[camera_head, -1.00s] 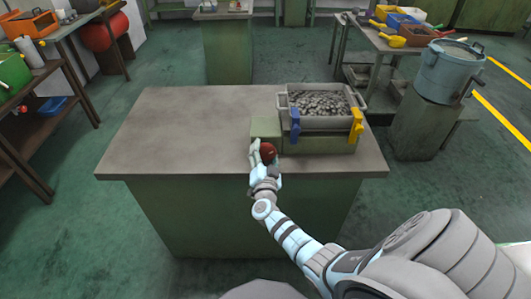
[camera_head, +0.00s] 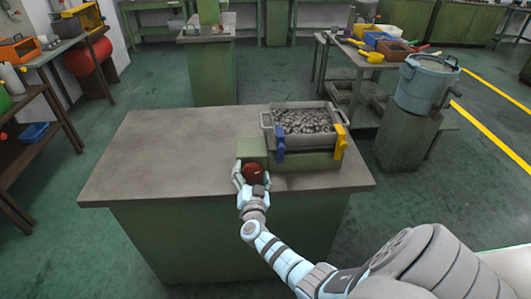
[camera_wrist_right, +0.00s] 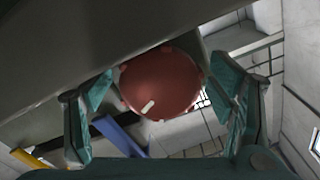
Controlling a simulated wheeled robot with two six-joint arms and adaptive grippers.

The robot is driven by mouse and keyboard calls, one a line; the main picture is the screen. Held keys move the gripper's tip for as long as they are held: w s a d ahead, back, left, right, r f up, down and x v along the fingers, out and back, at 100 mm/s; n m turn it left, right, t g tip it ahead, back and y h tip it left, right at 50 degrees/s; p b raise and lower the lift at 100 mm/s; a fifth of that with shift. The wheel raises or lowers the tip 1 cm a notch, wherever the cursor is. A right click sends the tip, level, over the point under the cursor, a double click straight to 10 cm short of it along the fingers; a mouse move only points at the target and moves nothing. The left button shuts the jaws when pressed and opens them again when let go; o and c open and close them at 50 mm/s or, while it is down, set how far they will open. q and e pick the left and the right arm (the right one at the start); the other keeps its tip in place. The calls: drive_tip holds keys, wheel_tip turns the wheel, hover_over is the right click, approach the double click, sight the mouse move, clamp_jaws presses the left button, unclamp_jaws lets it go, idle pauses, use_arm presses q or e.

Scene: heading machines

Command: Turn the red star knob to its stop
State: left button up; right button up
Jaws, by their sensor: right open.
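The red star knob (camera_head: 253,173) sits on the front of a green block (camera_head: 252,150) at the left end of the machine on the table. In the right wrist view the knob (camera_wrist_right: 161,84) shows large, with a pale mark low on its face. My right gripper (camera_head: 248,178) is at the knob, its fingers on either side. In the right wrist view the open fingers (camera_wrist_right: 165,95) flank the knob; a gap shows at the left finger, and contact at the right one cannot be told. My left gripper is not in view.
A grey tray of small metal parts (camera_head: 300,107) tops the machine, with a blue lever (camera_head: 280,145) and a yellow lever (camera_head: 340,142) at its front. The left part of the table (camera_head: 165,150) is clear. A blue-grey drum (camera_head: 427,84) stands at right.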

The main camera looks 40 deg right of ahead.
sight(252, 175)
drive_tip(key=n+b, duration=0.1)
drive_tip(key=n, duration=0.3)
drive_tip(key=shift+f, duration=0.2)
drive_tip(key=shift+n, duration=0.6)
drive_tip(key=p+v, duration=0.1)
drive_tip(key=v, duration=0.3)
drive_tip(key=shift+s+r+p, duration=0.1)
drive_tip(key=shift+r+p, duration=0.15)
drive_tip(key=shift+p, duration=0.15)
drive_tip(key=p+v, duration=0.1)
drive_tip(key=v, duration=0.9)
drive_tip(key=s+a+f+n+g+y+p, duration=0.1)
drive_tip(key=s+a+f+n+y+p, duration=0.1)
drive_tip(key=a+f+n+y, duration=0.3)
drive_tip(key=s+a+f+n+y+p, duration=0.1)
drive_tip(key=s+a+f+y+p, duration=0.1)
drive_tip(key=f, duration=0.5)
drive_tip(key=s+f+g+y+p, duration=0.1)
drive_tip(key=s+f+g, duration=0.1)
drive_tip(key=s+f, duration=0.3)
drive_tip(key=s+a+f+n+g+y+p, duration=0.1)
drive_tip(key=s+f+g+y, duration=0.1)
drive_tip(key=s+f, duration=0.3)
drive_tip(key=s+g, duration=0.1)
drive_tip(key=s, duration=0.1)
drive_tip(key=shift+s+a+f, duration=0.2)
drive_tip(key=shift+s+a, duration=0.05)
drive_tip(key=shift+s, duration=0.05)
